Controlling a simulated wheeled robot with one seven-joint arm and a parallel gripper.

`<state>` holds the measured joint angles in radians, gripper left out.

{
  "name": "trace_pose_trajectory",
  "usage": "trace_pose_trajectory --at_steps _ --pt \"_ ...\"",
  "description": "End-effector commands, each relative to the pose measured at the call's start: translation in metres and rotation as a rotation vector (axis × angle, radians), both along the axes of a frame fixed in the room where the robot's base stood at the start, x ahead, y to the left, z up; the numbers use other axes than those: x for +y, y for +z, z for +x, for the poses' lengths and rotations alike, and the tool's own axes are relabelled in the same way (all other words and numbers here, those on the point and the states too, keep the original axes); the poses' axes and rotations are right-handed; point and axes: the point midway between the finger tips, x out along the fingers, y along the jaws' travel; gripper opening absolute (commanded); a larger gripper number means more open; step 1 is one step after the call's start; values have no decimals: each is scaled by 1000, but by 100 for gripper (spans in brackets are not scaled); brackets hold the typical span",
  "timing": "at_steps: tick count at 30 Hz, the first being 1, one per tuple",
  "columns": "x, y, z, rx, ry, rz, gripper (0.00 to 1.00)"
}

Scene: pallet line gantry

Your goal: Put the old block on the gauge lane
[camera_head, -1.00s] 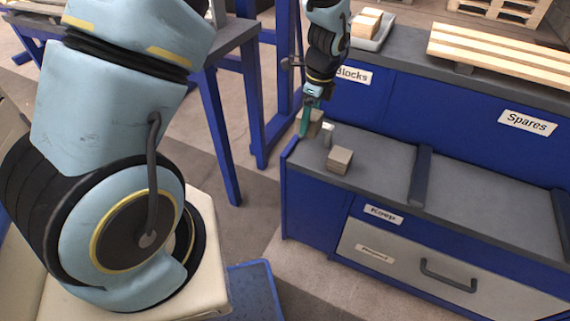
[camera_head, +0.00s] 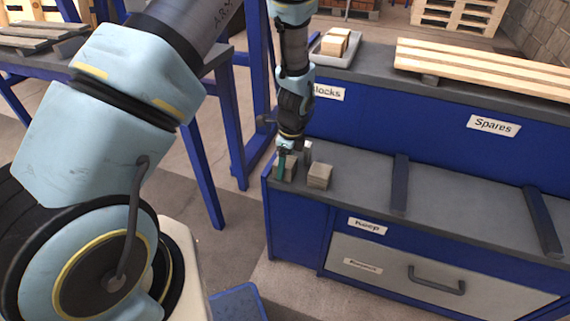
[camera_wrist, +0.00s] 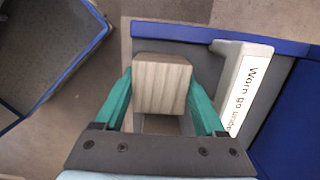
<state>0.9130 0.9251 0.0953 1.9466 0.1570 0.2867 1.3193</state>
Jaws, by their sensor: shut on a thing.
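My gripper (camera_head: 286,164) is shut on a brown wooden block (camera_wrist: 162,85), which shows between the green fingers in the wrist view. In the head view, the held block (camera_head: 290,172) is at the left end of the grey bench top, partly hidden by a finger. I cannot tell whether it touches the surface. A second, similar block (camera_head: 320,175) sits on the bench just to the right. A pale gauge piece (camera_wrist: 245,85) stands right of the held block, with a label that seems to read "Worn go under". No lane is labelled as the gauge lane.
The blue bench carries a "Keep" label (camera_head: 367,226) above a grey drawer (camera_head: 430,280). Dark bars (camera_head: 400,183) cross the bench top farther right. A tray (camera_head: 336,52) of light blocks and a slatted pallet (camera_head: 480,65) lie on the upper shelf. Bench top between the bars is clear.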

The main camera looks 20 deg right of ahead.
Motion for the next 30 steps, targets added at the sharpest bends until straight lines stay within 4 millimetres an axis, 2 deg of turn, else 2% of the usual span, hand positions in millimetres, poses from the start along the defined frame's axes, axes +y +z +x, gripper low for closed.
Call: trace_pose_trajectory --at_steps 3,4,11,18,22,26,30 --pt "0 -4 0 1 0 1 14" --pt "0 -4 0 1 0 1 73" --pt "0 -3 0 1 0 1 99" --pt "0 -2 0 1 0 1 100" --pt "-1 5 0 0 0 -1 100" --pt "-2 25 -1 -1 0 -3 100" --pt "-6 56 -4 -3 0 -4 100"
